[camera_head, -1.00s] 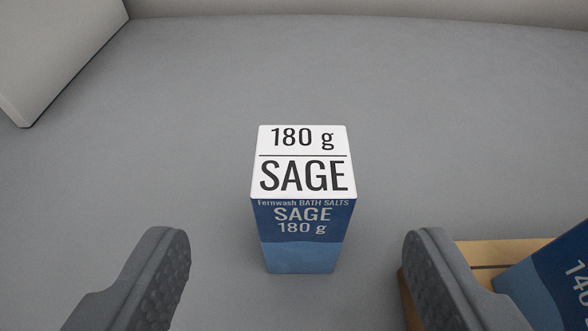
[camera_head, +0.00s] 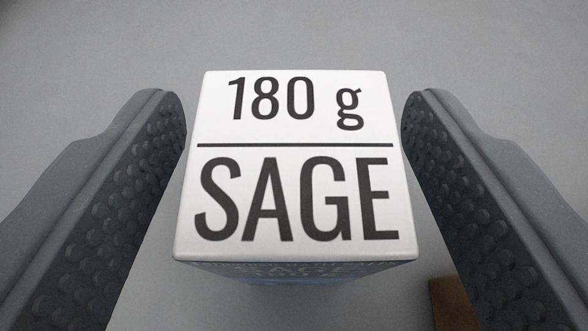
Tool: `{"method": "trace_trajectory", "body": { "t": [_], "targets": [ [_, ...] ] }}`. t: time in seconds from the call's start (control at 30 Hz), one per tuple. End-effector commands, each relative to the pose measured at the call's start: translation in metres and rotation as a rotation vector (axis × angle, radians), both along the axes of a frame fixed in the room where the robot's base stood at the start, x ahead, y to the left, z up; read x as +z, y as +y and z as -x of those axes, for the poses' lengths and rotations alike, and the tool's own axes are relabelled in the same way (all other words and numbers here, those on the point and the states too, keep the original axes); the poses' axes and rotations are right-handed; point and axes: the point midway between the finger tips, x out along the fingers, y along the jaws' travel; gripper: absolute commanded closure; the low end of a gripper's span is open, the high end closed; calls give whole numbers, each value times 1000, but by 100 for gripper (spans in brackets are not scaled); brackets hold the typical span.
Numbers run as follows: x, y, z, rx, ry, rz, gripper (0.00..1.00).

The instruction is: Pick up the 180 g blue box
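The 180 g blue box (camera_head: 294,200) stands upright in the middle of the view. Its white top reads "180 g" and "SAGE", and a thin strip of its blue front shows below. My gripper (camera_head: 294,140) is open, with one dark studded finger on each side of the box. A narrow gap shows between each finger and the box, so neither finger appears to touch it. The lower part of the box is mostly hidden under its top.
The grey counter surface (camera_head: 300,35) is clear behind the box. A corner of a brown wooden piece (camera_head: 455,303) shows at the lower right, partly covered by the right finger.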

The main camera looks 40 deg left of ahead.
Motion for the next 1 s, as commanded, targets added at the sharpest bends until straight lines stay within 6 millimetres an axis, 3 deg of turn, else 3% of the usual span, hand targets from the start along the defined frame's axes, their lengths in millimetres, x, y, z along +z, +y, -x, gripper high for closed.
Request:
{"method": "trace_trajectory", "body": {
  "t": [0.03,0.17,0.53,0.93,1.0],
  "targets": [
    [0,0,0,0,0,0,53],
    [0,0,0,0,0,0,89],
    [2,0,0,0,0,0,90],
    [40,0,0,2,-2,1,90],
    [37,0,7,1,2,-2,90]
  ]
}}
